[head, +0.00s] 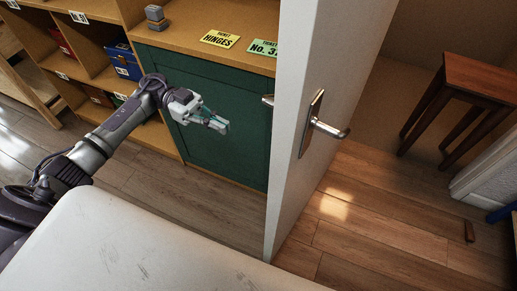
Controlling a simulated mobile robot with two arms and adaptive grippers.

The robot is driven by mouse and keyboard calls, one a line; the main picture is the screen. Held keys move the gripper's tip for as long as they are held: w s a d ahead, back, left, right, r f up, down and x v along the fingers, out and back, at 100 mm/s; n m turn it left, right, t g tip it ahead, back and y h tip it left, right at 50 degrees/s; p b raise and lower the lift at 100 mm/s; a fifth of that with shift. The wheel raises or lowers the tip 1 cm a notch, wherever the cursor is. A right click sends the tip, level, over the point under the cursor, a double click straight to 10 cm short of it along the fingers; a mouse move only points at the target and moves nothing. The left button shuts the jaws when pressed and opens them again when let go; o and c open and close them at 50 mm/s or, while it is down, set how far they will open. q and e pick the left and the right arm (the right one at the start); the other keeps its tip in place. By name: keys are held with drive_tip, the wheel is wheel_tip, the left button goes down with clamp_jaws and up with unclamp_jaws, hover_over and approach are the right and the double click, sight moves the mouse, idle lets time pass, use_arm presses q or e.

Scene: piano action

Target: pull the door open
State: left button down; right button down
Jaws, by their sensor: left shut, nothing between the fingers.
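A white door (335,65) stands ajar right of centre, its edge turned toward me. Its right face carries a silver lever handle (328,129) on a dark-edged plate. The tip of another lever (268,100) shows at its left face. My left gripper (221,125) is shut and empty in front of a green cabinet panel, left of the door and apart from it. My right gripper is not in view.
A wooden counter (190,45) with a green front (235,155) stands left of the door. Shelves (92,45) hold blue and red boxes. A wooden stool (470,85) stands at right. Wood floor (365,215) beyond the door is mostly clear, with a small brown block (469,231).

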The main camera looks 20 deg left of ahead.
use_arm(q)
drive_tip(key=s+d+p, duration=0.2)
drive_tip(key=d+p, duration=0.1)
drive_tip(key=d, duration=1)
drive_tip(key=shift+s+d+p, duration=0.2)
drive_tip(key=shift+s+p, duration=0.15)
drive_tip(key=shift+s, duration=0.05)
